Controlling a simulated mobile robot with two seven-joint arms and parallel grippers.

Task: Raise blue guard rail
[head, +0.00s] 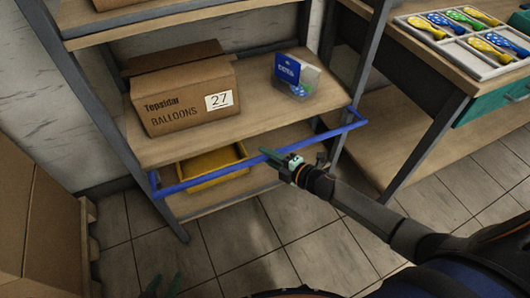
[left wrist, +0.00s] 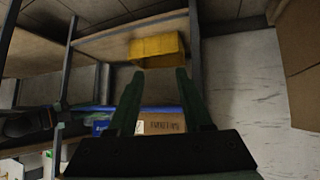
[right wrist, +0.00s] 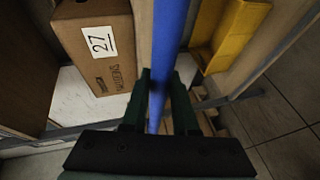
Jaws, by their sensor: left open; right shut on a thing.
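The blue guard rail (head: 217,175) runs across the front of the shelf unit in the head view, just below the edge of the middle shelf (head: 230,122). Its ends meet the left and right posts. My right gripper (head: 282,163) is shut on the rail, right of its middle. In the right wrist view the rail (right wrist: 168,50) passes between the fingers (right wrist: 160,100). My left gripper (head: 163,286) shows only its tips at the bottom edge of the head view. In the left wrist view its fingers (left wrist: 157,95) are apart with nothing held between them.
A cardboard balloon box (head: 185,92) and a clear container with a blue card (head: 296,78) stand on the middle shelf. A yellow bin (head: 212,160) sits below, behind the rail. A table with a balloon tray (head: 470,45) stands right. Stacked cardboard (head: 40,215) is at left.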

